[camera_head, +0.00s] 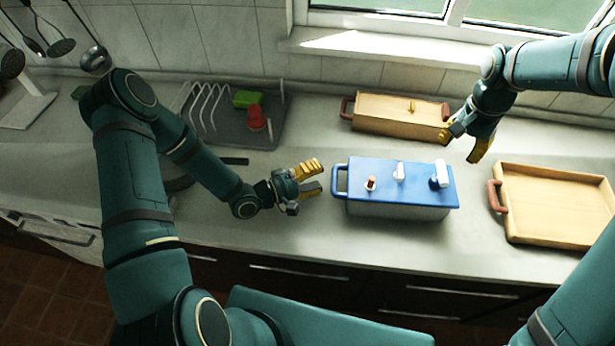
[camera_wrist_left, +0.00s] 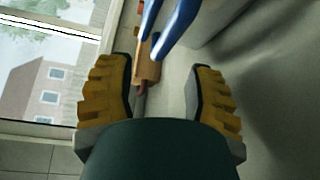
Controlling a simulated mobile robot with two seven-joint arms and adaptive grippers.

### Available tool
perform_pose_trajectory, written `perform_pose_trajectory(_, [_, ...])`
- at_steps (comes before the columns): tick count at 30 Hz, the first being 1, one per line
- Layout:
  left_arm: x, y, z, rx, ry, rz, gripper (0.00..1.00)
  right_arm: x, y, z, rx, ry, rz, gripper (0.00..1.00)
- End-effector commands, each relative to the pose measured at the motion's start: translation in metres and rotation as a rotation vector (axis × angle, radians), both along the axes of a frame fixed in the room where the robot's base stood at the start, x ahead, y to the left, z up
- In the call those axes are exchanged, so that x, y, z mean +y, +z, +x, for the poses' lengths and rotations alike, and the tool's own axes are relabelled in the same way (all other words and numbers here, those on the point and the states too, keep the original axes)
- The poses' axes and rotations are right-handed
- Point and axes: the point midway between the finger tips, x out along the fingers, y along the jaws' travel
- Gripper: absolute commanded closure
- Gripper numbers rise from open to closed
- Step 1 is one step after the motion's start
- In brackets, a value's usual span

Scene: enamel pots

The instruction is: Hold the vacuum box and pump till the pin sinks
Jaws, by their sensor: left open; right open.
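The vacuum box (camera_head: 415,212) has a blue lid and a pale body and stands on the counter. On its lid are a small red-topped pin (camera_head: 371,183), a white knob (camera_head: 399,173) and a white and blue pump (camera_head: 439,175) at the right end. A blue loop handle (camera_head: 338,181) sticks out of its left side; it shows beyond the fingers in the left wrist view (camera_wrist_left: 174,35). My left gripper (camera_head: 319,176) is open and empty, just left of the handle. My right gripper (camera_head: 463,148) is open and empty, above and behind the pump end.
A lidded wooden box (camera_head: 395,117) with red handles stands behind the vacuum box. An open wooden tray (camera_head: 545,235) lies to the right. A dish rack (camera_head: 225,128) with a green sponge (camera_head: 247,98) and a red cup (camera_head: 256,118) stands at the back left.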

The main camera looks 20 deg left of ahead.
Motion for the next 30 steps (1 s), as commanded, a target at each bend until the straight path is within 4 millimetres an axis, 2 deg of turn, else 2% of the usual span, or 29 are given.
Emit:
perform_pose_trajectory(6, [-0.031,-0.004,0.024,-0.001,-0.003,-0.001,0.47,0.0,0.0,0.0,0.0,0.001,0.0,0.54])
perform_pose_trajectory(12, [-0.048,-0.006,0.039,-0.001,-0.002,0.0,0.47,0.0,0.0,0.0,0.0,0.001,0.0,0.54])
perform_pose_trajectory(25, [-0.055,-0.007,0.045,0.001,0.001,0.001,0.47,0.0,0.0,0.0,0.0,0.001,0.0,0.54])
perform_pose_trajectory(26, [-0.055,-0.007,0.045,0.001,0.001,0.001,0.45,0.0,0.0,0.0,0.0,0.001,0.0,0.54])
perform_pose_trajectory(30, [-0.055,-0.007,0.045,0.0,0.001,0.0,0.94,0.0,0.0,0.0,0.0,0.001,0.0,0.54])
